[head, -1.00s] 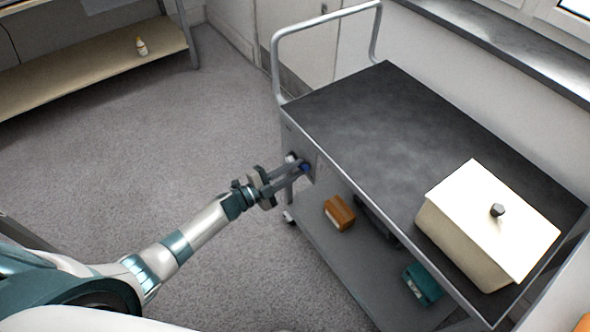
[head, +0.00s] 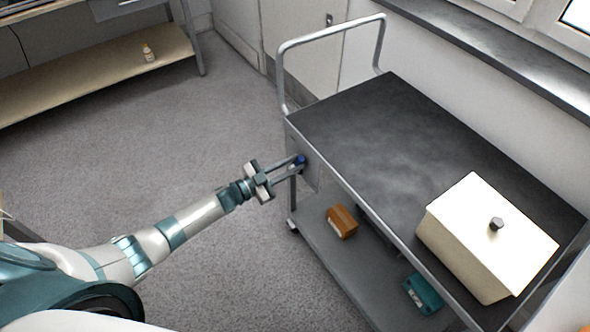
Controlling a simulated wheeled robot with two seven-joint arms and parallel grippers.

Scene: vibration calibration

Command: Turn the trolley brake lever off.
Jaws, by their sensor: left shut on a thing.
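The trolley (head: 385,150) has a dark top, a grey lower shelf and a tubular push handle at its far left end. The brake lever shows as a small blue tip (head: 300,159) at the trolley's left side, near the corner below the top. My left gripper (head: 298,163) reaches in from the left and is shut on the blue lever tip. The fingers hide most of the lever, so its angle cannot be read. My right gripper is not in view.
A cream lidded box (head: 480,240) with a dark knob stands on the trolley top. An orange-brown box (head: 341,222) and a teal box (head: 423,294) lie on the lower shelf. A small bottle (head: 148,53) stands on a shelf at upper left. The floor left of the trolley is clear.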

